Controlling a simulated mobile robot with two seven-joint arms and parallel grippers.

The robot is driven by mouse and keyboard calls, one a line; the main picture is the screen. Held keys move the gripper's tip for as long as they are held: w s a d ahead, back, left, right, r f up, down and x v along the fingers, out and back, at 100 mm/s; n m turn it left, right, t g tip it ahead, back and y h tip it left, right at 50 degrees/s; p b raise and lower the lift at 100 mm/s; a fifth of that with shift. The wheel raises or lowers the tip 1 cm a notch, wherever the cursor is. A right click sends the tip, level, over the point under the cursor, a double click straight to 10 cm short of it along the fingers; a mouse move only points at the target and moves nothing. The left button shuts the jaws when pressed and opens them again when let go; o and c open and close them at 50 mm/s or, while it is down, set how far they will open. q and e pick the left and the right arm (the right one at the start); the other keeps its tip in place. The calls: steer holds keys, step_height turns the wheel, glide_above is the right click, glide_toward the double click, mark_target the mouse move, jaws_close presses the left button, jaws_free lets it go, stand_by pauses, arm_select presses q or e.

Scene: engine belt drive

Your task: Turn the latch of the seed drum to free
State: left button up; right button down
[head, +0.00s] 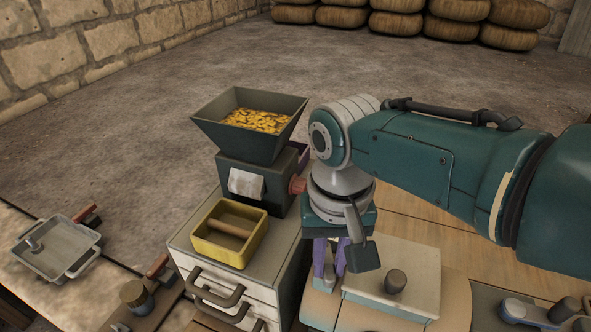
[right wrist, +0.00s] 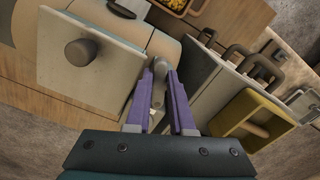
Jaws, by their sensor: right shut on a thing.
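What looks like the seed drum (head: 455,300) is a beige, rounded body with a pale square lid (head: 415,262) and a grey knob (head: 395,281), at the lower right of the head view. The lid also shows at the left of the right wrist view (right wrist: 105,75). My right gripper (head: 330,277) points down at the drum's left side. Its purple fingers are closed on a small grey piece, apparently the latch (right wrist: 159,76), beside the lid. The fingers hide much of the latch, so its exact angle is unclear. My left gripper is out of view.
Left of my right gripper stands a drawer cabinet (head: 192,238) with a yellow tray (head: 215,247) and a mill whose dark hopper (head: 265,150) holds yellow grains. A grey pan (head: 60,250) lies far left. Further grey fittings (head: 525,312) lie at the right edge.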

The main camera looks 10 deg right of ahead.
steer(key=shift+w+a+m, duration=0.1)
steer(key=shift+a+m, duration=0.05)
steer(key=shift+m, duration=1)
steer(key=shift+w+a+m, duration=0.1)
steer(key=shift+m, duration=1.05)
steer(key=c, duration=0.8)
jaws_free()
steer(key=shift+r, duration=0.15)
step_height(320, 180, up, 8)
steer(key=p, duration=0.5)
steer(key=shift+r, duration=0.2)
steer(key=shift+s+r, duration=0.1)
steer(key=shift+r, duration=0.55)
